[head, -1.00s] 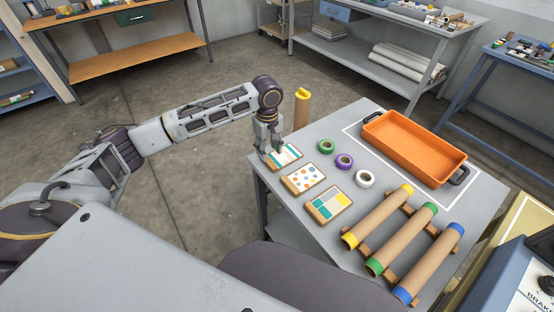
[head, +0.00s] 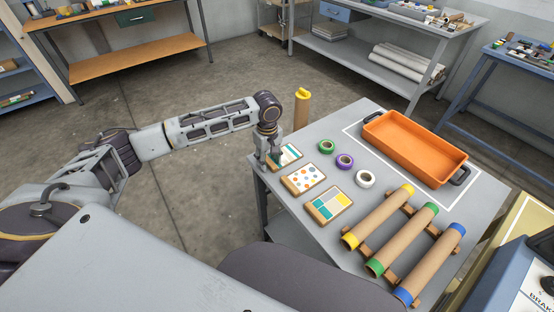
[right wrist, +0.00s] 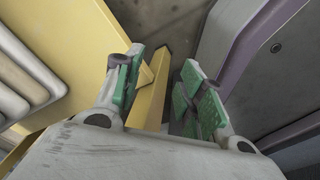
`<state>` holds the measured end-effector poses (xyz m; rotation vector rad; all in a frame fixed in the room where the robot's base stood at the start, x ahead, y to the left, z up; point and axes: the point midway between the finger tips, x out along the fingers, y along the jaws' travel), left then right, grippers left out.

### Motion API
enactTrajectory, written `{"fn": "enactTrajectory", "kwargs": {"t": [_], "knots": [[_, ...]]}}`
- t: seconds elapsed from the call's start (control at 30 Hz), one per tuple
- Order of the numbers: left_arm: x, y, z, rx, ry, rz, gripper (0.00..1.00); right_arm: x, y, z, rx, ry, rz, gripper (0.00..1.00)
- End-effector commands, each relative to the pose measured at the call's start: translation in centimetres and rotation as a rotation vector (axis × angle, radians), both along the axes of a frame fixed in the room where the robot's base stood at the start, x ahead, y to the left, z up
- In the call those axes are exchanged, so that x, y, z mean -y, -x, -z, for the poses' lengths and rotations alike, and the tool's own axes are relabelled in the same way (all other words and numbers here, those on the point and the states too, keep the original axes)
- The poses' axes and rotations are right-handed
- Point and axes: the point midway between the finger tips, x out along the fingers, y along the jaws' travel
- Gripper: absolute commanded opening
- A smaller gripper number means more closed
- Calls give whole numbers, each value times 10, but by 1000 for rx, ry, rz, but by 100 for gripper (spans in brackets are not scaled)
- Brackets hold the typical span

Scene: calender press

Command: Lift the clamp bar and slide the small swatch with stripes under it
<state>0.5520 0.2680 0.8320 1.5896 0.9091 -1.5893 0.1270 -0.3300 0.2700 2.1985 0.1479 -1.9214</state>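The small swatch with stripes (head: 291,153) lies at the left corner of the grey table, a white card with teal and orange stripes and a wooden edge. My left gripper (head: 269,164) points down at its left end and hides part of it. Whether the fingers are closed on the swatch is too small to tell. My right gripper (right wrist: 157,95) shows in the right wrist view with its green pads apart and nothing between them. It is outside the head view. I cannot make out the clamp bar in either view.
A dotted swatch (head: 304,178) and a colour-block swatch (head: 329,205) lie nearby, with tape rolls (head: 344,161) beside them. An orange tray (head: 414,148) and capped cardboard tubes (head: 402,238) fill the right side. A yellow panel (right wrist: 88,45) is close to my right gripper.

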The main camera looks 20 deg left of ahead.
Motion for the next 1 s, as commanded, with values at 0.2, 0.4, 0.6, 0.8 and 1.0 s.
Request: {"fn": "enactTrajectory", "kwargs": {"t": [0.2, 0.4, 0.6, 0.8, 1.0], "knots": [[0, 0, 0, 0, 0, 0, 15, -6, 0, 0, 1, -7, 2, 40], [0, 0, 0, 0, 0, 0, 0, -16, -1, 1, 3, -18, 5, 40], [0, 0, -1, 0, 0, 0, 0, -17, -3, 1, 3, -19, 5, 40], [0, 0, -9, 1, 1, 0, 0, -10, -3, -1, 6, -12, 3, 40], [0, -1, -31, 2, 1, 0, 0, -1, -1, -3, 8, -2, -1, 40]]}}
